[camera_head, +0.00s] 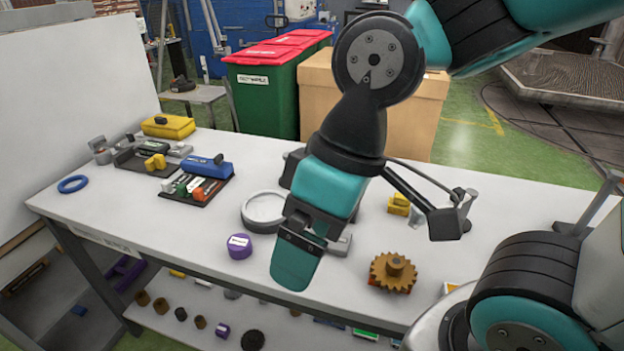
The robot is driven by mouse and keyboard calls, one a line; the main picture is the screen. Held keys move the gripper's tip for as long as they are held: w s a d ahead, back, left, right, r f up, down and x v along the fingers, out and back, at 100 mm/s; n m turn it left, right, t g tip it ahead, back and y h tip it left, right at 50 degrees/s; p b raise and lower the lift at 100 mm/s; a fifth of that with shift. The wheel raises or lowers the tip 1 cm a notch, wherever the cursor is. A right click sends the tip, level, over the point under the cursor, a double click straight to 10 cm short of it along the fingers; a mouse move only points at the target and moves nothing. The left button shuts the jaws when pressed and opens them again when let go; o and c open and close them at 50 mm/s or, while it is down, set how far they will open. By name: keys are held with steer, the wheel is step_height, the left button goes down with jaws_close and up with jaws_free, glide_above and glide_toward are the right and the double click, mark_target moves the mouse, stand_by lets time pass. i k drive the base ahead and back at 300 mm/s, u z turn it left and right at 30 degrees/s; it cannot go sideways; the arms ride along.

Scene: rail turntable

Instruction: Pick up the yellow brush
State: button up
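No yellow thing here is clearly a brush. A yellow block-like object (168,126) with a dark spot on top lies at the far left of the white workbench (215,240). A smaller yellow piece (156,162) sits in front of it among dark trays. Another small yellow object (399,204) lies right of my arm, partly hidden. My gripper (297,262) points down over the middle of the bench, away from the yellow objects at the left. It is seen from the side, so its finger gap is hidden. I see nothing held in it.
A blue ring (73,184), a blue block tool (206,167), a purple cylinder (239,246), a round grey dish (264,211) and a brown gear (394,272) lie on the bench. Red-lidded green bins (266,95) and a cardboard box (416,115) stand behind. The left front of the bench is clear.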

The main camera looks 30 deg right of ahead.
mark_target(398, 205)
steer(key=z, duration=1)
